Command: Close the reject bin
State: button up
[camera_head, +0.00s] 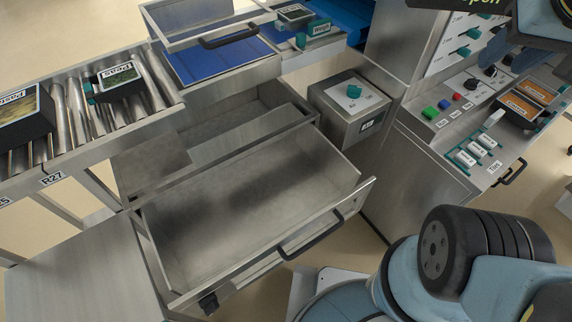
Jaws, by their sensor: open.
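The reject bin appears to be the large open steel drawer (350,190) at the centre. It is pulled out towards the lower right, and its inside looks empty. A black bar handle (312,236) is on its front panel. Parts of my arm show at the upper right and lower right, to the right of the bin. I cannot make out my gripper's fingers.
A roller conveyor (60,115) with dark trays is at the left. A sealing station with a blue bed and a raised frame stands behind the bin. A steel box (333,120) with a teal knob and a control cabinet (420,160) stand right of it.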

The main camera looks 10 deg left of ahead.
aim_at(256, 213)
jog(key=z, duration=1.15)
jog(key=i, duration=0.1)
jog(key=u, duration=3.05)
jog(key=k, duration=0.95)
jog(key=u, duration=0.15)
jog(key=i, duration=0.95)
jog(key=z, duration=0.1)
